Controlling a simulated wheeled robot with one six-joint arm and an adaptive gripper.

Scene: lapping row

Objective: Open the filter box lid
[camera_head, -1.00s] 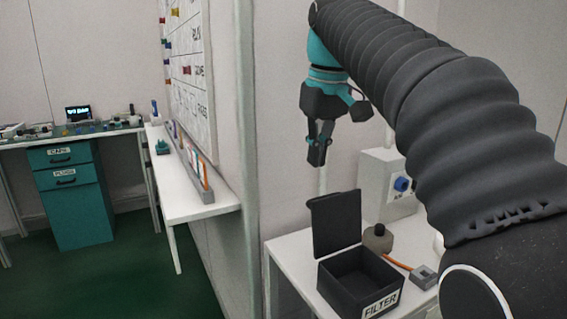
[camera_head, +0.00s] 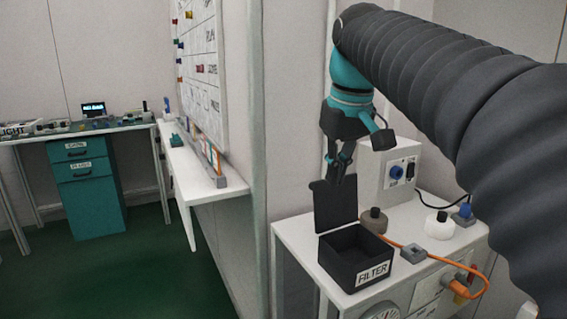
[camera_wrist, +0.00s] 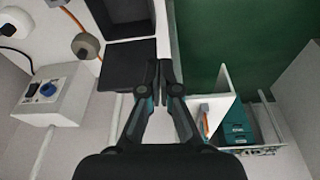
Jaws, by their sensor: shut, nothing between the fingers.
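The black filter box (camera_head: 355,258) stands on a white table, with a white FILTER label on its front. Its black lid (camera_head: 334,203) stands upright at the back edge, and the inside of the box shows, dark and apparently empty. In the wrist view the box (camera_wrist: 125,14) is at the top and the lid (camera_wrist: 127,66) lies just left of my fingertips. My gripper (camera_head: 340,178) is shut and empty, just above and behind the top edge of the lid. It also shows in the wrist view (camera_wrist: 157,68). I cannot tell whether it touches the lid.
On the same white table (camera_head: 300,240) are a grey-brown knobbed weight (camera_head: 374,220), a white one (camera_head: 439,226), an orange cable (camera_head: 436,259) and a grey box with a blue knob (camera_head: 398,172). A teal drawer unit (camera_head: 86,190) stands far left. Green floor is clear between.

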